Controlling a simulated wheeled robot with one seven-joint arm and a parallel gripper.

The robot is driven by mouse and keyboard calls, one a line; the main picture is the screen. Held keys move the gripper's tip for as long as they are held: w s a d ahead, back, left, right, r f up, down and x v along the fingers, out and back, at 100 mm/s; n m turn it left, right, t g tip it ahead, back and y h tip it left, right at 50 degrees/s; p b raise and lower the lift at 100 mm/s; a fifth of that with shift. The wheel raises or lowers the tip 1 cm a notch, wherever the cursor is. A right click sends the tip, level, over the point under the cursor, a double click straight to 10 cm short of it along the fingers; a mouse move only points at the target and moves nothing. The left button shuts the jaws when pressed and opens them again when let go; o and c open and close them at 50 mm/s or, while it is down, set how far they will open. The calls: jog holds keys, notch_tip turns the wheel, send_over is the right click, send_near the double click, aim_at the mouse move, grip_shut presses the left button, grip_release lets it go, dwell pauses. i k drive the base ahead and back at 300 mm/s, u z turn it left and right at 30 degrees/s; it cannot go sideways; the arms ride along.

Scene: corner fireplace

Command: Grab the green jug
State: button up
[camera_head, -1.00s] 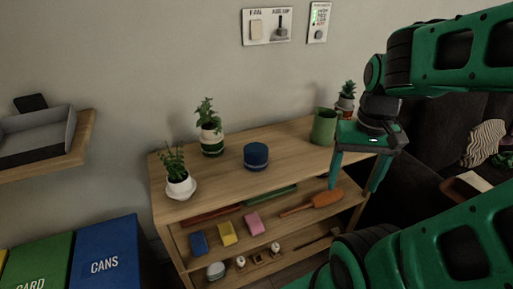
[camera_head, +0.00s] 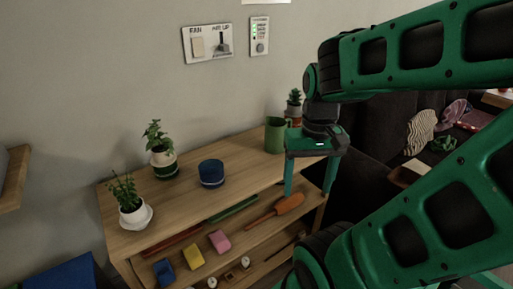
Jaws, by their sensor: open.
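The green jug (camera_head: 275,135) stands upright on the right end of the wooden shelf unit's top (camera_head: 235,172), near a small potted plant. Its right side is partly hidden by my gripper. My gripper (camera_head: 309,191) is open and empty, with its two green fingers pointing down. It is to the right of the jug and nearer the camera, over the right front edge of the top. No contact with the jug shows.
A blue pot (camera_head: 211,173) and two potted plants (camera_head: 163,150) stand left of the jug. Another small plant (camera_head: 294,99) is behind it. Brushes and sponges (camera_head: 220,240) lie on the shelf below. A dark sofa (camera_head: 375,140) is at the right.

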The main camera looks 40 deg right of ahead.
aim_at(280, 133)
jog(key=k, duration=1.3)
jog(key=z, duration=0.25)
jog(key=i, duration=0.65)
jog(key=z, duration=0.7)
jog(key=i, duration=1.35)
jog(key=z, duration=0.25)
